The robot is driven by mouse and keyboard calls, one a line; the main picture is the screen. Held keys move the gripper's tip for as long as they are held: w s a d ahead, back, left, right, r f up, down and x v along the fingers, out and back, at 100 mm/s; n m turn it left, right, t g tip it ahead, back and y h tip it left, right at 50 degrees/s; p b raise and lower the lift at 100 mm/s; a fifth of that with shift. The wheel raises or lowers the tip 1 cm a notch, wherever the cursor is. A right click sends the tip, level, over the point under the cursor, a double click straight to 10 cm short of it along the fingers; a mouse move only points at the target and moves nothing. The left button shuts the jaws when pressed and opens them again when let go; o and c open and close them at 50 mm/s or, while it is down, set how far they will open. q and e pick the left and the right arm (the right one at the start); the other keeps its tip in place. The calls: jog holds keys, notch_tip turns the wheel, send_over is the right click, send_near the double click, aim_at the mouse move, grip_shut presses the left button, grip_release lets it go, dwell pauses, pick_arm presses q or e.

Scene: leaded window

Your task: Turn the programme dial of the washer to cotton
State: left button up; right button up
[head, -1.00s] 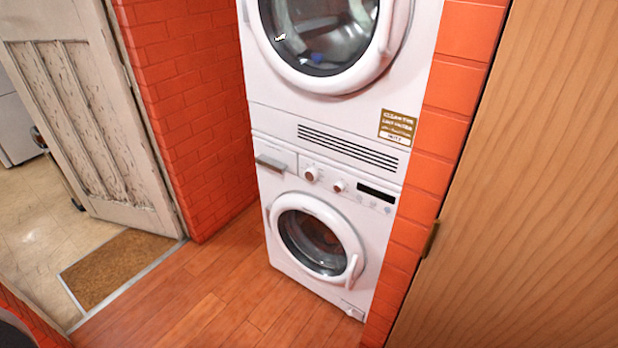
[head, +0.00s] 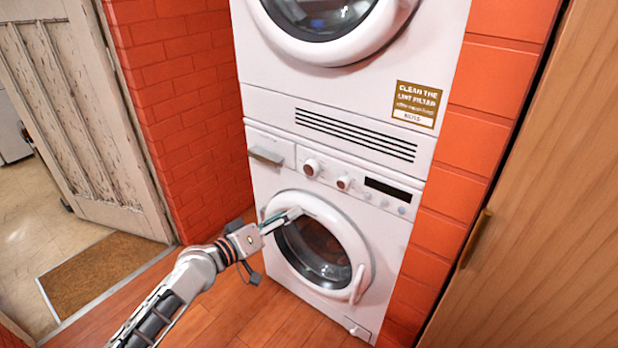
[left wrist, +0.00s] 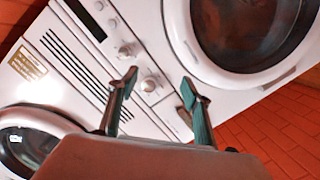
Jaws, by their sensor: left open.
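The washer (head: 385,245) is the lower white machine, with a round door and a control panel. Its panel has two round dials, a left dial (head: 311,167) and a smaller right dial (head: 344,183). Which one is the programme dial I cannot read, nor any cotton mark. My left gripper (head: 298,213) is open and empty, in front of the upper part of the washer door, below the dials. In the left wrist view the left dial (left wrist: 149,86) appears between the open fingers (left wrist: 160,80), beyond the tips. The right dial (left wrist: 125,51) is beside it. My right gripper is out of view.
A second white machine (head: 270,75) with a lint-filter label (head: 416,104) is stacked above. The detergent drawer handle (head: 265,156) juts out left of the dials. Brick walls flank the machines, and a wooden door (head: 540,200) stands at right.

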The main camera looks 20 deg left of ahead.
pick_arm(q)
jog(key=n+t+h+b, duration=0.1)
jog(key=n+b, duration=0.1)
jog(key=b, duration=0.1)
send_near(308, 170)
jog(key=w, duration=0.1)
jog(key=x, duration=0.6)
jog(key=shift+w+d+f+b, duration=0.1)
jog(key=shift+w+d+b, duration=0.15)
jog(key=shift+b, duration=0.05)
jog(key=shift+w+d, duration=0.3)
jog(key=shift+w, duration=0.3)
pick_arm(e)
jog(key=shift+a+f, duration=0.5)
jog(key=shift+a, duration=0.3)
pick_arm(q)
jog(key=c, duration=1.1)
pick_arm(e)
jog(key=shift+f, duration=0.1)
